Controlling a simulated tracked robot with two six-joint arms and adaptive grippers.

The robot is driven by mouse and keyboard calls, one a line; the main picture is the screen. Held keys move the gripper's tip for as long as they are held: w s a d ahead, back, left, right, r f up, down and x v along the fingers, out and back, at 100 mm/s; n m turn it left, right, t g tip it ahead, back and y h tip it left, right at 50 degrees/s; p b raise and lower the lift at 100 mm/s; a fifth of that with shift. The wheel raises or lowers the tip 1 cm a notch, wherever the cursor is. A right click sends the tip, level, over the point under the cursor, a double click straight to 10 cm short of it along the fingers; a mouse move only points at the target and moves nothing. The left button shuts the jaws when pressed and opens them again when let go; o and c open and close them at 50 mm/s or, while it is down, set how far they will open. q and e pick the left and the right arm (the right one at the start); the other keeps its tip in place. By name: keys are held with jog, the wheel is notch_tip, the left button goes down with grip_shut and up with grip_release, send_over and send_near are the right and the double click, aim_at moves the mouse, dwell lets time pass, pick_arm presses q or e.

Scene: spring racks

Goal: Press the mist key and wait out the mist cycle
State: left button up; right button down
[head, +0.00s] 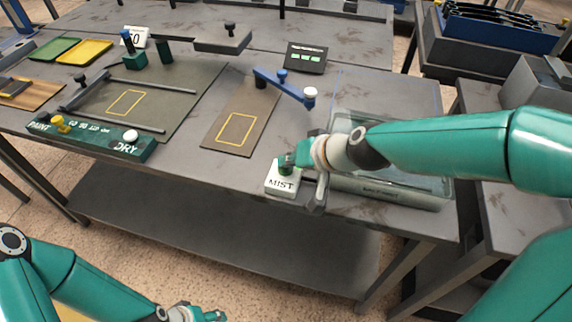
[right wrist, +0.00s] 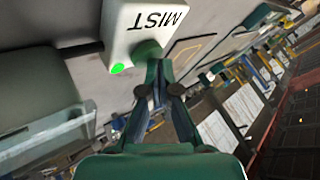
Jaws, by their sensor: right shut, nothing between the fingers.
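The white mist box (head: 281,186), lettered MIST, stands at the table's front edge. My right gripper (head: 287,160) is shut and empty, its tips at the box's green key. In the right wrist view the mist box (right wrist: 140,22) is at the top, with the green key (right wrist: 148,50) partly hidden by the shut fingertips of my right gripper (right wrist: 157,68). The tips appear to touch the key; I cannot tell how far it is pressed. A small green lamp (right wrist: 117,68) glows on the box. My left gripper (head: 205,314) is low at the bottom edge, partly cut off.
A clear-walled tank (head: 400,190) stands right of the mist box, behind my right arm. A dark display (head: 306,57) with green lights and a blue lever (head: 283,87) stand behind. A green PAINT/DRY panel (head: 95,140) is at left. Bare tabletop lies left of the mist box.

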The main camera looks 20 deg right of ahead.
aim_at(289, 169)
jog(key=shift+r+p, duration=0.95)
jog(key=shift+r, duration=0.05)
notch_tip(289, 169, up, 5)
jog(key=p, duration=0.5)
dwell(0.8)
